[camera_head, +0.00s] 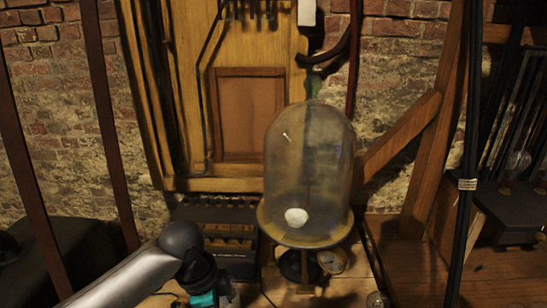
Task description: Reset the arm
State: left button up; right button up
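My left arm comes in from the lower left as a grey link with a black joint and a teal part at the bottom edge. Its gripper is out of the frame below, so I cannot see whether it is open or shut. My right arm and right gripper do not show in the head view.
A glass bell jar (310,165) stands upright on a stand, right of my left arm. A small dial gauge (332,261) sits beneath it. A dark slotted box (222,216) stands behind my arm. A wooden cabinet (185,90) and brick wall (400,60) close off the back.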

pick_arm(q)
jog(key=s+d+f+n+t+h, duration=0.1)
jog(key=s+d+f+n, duration=0.15)
jog(key=s, duration=0.25)
jog(key=s+d+f+n+t, duration=0.1)
jog(key=s+d+n, duration=0.15)
jog(key=s, duration=0.25)
jog(key=s+a+n+t+y, duration=0.1)
jog(key=s+a+n+y, duration=0.2)
jog(key=s+a+n, duration=0.7)
notch_tip(320, 180, down, 28)
jog(key=s+a+m+g+b, duration=0.1)
jog(key=b, duration=0.6)
jog(key=s+a+f+b, duration=0.1)
jog(key=s+f+b, duration=0.2)
jog(key=s+f, duration=0.5)
jog(key=s+a+f+g+b, duration=0.1)
jog(key=s+f+b, duration=0.2)
jog(key=s+f, duration=0.5)
notch_tip(320, 180, down, 6)
jog(key=shift+a+f+m+g, duration=0.1)
jog(key=shift+a+m+g, duration=0.2)
jog(key=shift+a, duration=0.1)
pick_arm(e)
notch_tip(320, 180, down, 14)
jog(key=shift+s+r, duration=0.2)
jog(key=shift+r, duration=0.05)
